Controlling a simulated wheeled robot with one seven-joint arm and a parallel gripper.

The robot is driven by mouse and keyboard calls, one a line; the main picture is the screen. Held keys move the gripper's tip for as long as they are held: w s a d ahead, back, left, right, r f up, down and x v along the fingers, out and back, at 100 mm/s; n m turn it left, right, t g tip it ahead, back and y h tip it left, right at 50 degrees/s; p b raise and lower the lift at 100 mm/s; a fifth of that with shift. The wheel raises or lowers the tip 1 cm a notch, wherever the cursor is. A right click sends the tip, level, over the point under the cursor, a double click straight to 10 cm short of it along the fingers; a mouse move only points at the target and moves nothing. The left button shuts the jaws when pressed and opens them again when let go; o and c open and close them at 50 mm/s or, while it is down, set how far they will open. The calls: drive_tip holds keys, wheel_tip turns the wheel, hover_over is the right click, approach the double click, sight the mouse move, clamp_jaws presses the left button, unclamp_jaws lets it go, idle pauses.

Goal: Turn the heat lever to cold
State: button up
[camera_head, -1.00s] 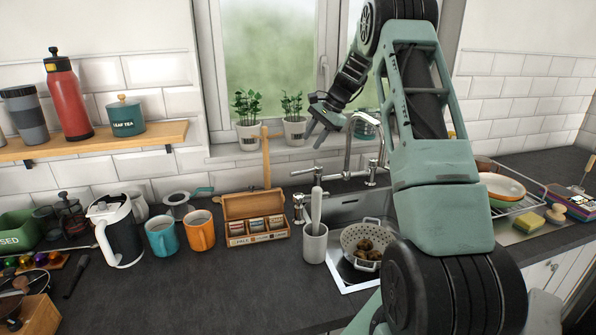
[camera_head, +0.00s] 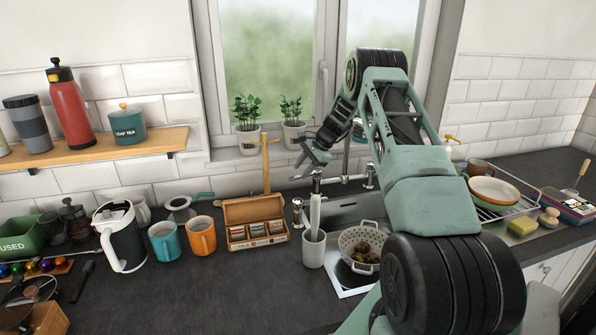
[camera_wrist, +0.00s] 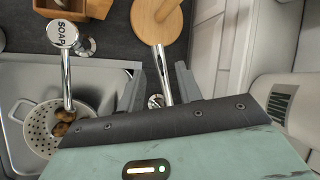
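The heat lever (camera_wrist: 162,72) is a slim chrome bar. In the wrist view it shows between and beyond my two open fingers, with gaps on both sides and no contact visible. Its lower end is hidden by my gripper body. My gripper (camera_wrist: 161,82) is open, with its two grey fingers apart. In the head view my gripper (camera_head: 305,160) is over the back of the worktop, by the tap at the sink. The tap (camera_head: 346,162) is chrome and partly hidden behind my arm.
A chrome soap dispenser (camera_wrist: 63,34) has its spout over the sink (camera_wrist: 25,75). A white colander (camera_wrist: 40,128) holds brown items. A wooden stand (camera_wrist: 157,18) is beyond my fingers. Potted plants (camera_head: 248,139) line the sill. A utensil holder (camera_head: 314,250) stands before the sink.

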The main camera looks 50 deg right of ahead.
sight(297, 177)
drive_tip(key=shift+p+x, duration=0.4)
drive_tip(key=shift+x, duration=1.45)
clamp_jaws()
drive_tip(key=shift+s, duration=0.15)
drive_tip(key=shift+s+d+n+g+y+b, duration=0.2)
drive_tip(key=shift+s+n+g+y+b, duration=0.4)
drive_tip(key=shift+s+n+b, duration=0.75)
drive_tip(key=shift+s+d+n+g+y+b, duration=0.15)
drive_tip(key=shift+s+n+g+y+b, duration=0.6)
drive_tip(key=shift+n, duration=0.9)
drive_tip(key=shift+s+h, duration=0.25)
